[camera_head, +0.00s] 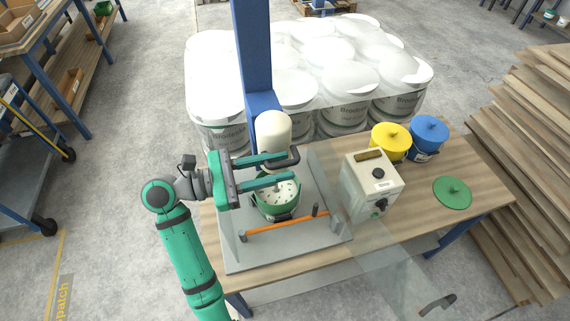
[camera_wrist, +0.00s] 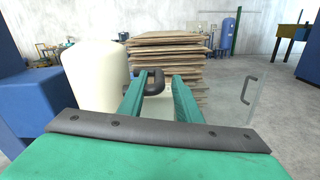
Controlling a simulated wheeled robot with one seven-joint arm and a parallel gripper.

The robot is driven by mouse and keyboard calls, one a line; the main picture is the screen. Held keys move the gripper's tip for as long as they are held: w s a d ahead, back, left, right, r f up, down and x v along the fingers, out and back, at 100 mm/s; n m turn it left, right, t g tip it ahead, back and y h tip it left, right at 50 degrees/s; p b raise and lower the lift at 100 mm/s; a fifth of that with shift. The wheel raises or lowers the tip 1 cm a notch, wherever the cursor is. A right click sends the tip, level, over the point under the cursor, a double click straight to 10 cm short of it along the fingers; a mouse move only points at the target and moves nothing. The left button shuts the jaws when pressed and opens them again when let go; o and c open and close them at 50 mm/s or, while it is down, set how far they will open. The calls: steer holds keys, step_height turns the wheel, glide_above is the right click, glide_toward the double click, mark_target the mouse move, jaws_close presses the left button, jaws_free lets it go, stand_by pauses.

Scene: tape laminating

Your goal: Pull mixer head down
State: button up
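The mixer head is a cream rounded cylinder (camera_head: 273,130) on a blue upright column (camera_head: 253,50). It also shows at the left in the wrist view (camera_wrist: 97,75). A dark looped handle (camera_head: 292,157) sticks out from its side; in the wrist view the handle (camera_wrist: 156,82) shows by the left fingertip, reaching into the gap between the fingers. My gripper (camera_head: 286,167) is open, its two green fingers apart and pointing right. I cannot tell whether a finger touches the handle. A green bucket with pale speckled contents (camera_head: 276,203) stands below, partly hidden by my fingers.
A grey base plate (camera_head: 245,258) with an orange bar (camera_head: 285,230) lies around the bucket. A control box (camera_head: 372,183), yellow pot (camera_head: 390,141), blue pot (camera_head: 428,136) and green lid (camera_head: 452,192) are on the table to the right. A clear panel (camera_head: 405,277) hangs at the front.

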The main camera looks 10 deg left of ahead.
steer(key=v, duration=0.8)
steer(key=shift+s+a, duration=0.15)
steer(key=shift+a, duration=0.15)
